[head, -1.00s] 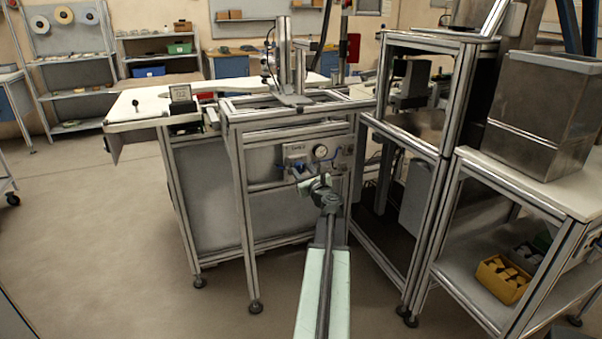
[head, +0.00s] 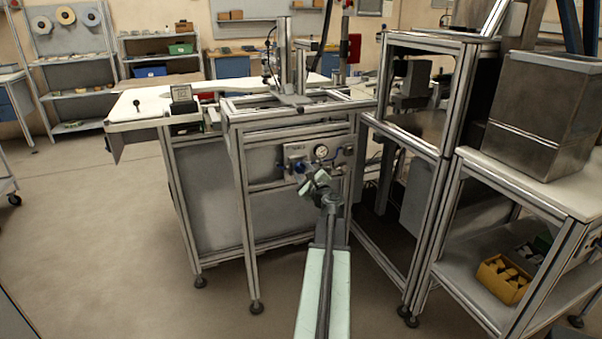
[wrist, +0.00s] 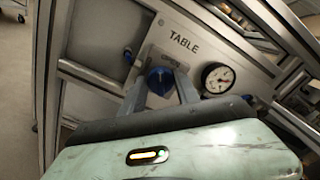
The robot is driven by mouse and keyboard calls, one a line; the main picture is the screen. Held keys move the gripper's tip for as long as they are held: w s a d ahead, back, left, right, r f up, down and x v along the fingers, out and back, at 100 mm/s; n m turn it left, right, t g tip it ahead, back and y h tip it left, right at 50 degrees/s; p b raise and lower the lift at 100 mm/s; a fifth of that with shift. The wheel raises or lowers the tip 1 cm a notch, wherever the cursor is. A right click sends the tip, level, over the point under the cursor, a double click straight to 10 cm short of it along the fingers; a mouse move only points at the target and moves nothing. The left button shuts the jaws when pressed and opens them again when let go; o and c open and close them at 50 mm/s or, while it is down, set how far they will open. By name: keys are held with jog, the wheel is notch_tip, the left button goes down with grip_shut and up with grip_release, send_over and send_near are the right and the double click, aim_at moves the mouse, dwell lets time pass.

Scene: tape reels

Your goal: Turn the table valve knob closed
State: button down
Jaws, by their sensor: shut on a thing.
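The blue valve knob (wrist: 159,80) sits on the light panel (wrist: 205,45) marked TABLE, under a small label that seems to read OPEN. My gripper (wrist: 161,84) is shut on the knob, with one finger on each side of it. The wrist view is rolled, so the panel looks tilted. In the head view my gripper (head: 316,184) is turned at a slant in front of the panel on the machine frame. The knob's lower part and its pointer are hard to make out.
A round pressure gauge (wrist: 217,78) is right of the knob. A blue fitting (wrist: 128,55) is to its left. Aluminium posts of the machine frame (head: 241,215) stand around the panel. A taller frame (head: 437,200) is close on the right. The floor at left is clear.

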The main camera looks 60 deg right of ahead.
jog(key=n, duration=0.6)
jog(key=shift+w+n, duration=0.15)
jog(key=shift+n, duration=0.15)
jog(key=n, duration=0.5)
jog(key=shift+f, duration=0.15)
jog(key=shift+n, duration=0.3)
jog(key=c, duration=0.9)
grip_release()
jog(key=shift+a, duration=0.1)
jog(key=v, duration=0.7)
jog(key=shift+s+a, duration=0.2)
jog(key=shift+s, duration=0.15)
